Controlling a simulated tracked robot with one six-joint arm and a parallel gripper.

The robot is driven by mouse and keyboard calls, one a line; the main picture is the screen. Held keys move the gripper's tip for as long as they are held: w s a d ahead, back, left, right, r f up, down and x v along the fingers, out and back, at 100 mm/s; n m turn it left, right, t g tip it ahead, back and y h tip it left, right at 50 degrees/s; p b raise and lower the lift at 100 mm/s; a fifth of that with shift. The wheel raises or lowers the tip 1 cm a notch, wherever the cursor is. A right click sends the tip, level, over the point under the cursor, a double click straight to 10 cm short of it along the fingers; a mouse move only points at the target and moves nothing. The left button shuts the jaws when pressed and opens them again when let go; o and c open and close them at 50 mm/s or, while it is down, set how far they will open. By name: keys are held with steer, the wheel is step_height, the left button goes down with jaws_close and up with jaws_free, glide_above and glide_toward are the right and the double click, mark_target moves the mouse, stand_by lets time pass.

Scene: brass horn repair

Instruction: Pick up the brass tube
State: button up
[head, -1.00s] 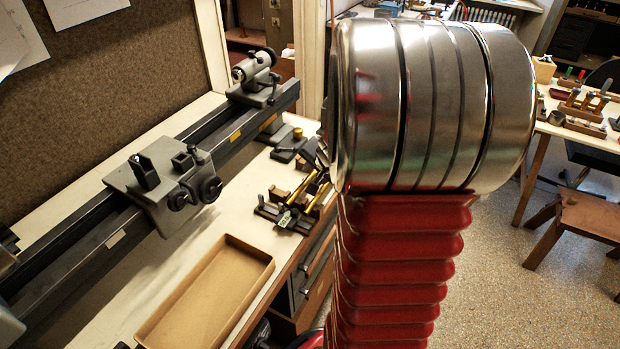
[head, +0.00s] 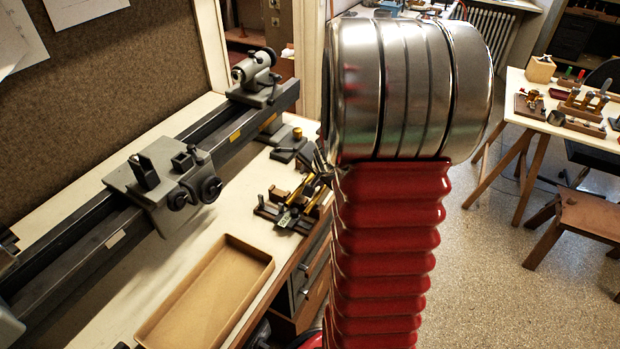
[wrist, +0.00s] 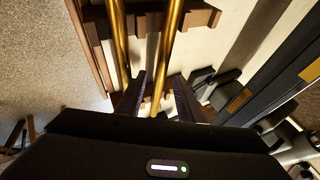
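In the wrist view two brass tubes run side by side, a left tube (wrist: 117,40) and a right tube (wrist: 169,40). They lie across dark wooden rests (wrist: 203,14). My gripper (wrist: 158,95) is open, its two dark fingers spread. The lower end of the right tube shows between the fingers, with gaps on both sides; how far below the fingertips it lies I cannot tell. The left tube passes by the left finger. In the head view a brass tube (head: 299,190) shows on a small dark fixture (head: 270,211), with my gripper at it, partly hidden by my arm.
A long dark lathe bed (head: 225,145) with a carriage and tailstock runs along the bench (head: 190,245). An empty shallow tray (head: 262,262) lies in front. Drawers are below the bench edge.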

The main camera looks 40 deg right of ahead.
steer(key=shift+c, duration=0.4)
jaws_close()
steer(key=shift+r, duration=0.25)
step_height(320, 180, up, 10)
steer(key=shift+f, duration=0.2)
stand_by(0.7)
steer(key=shift+a+f, duration=0.1)
stand_by(0.5)
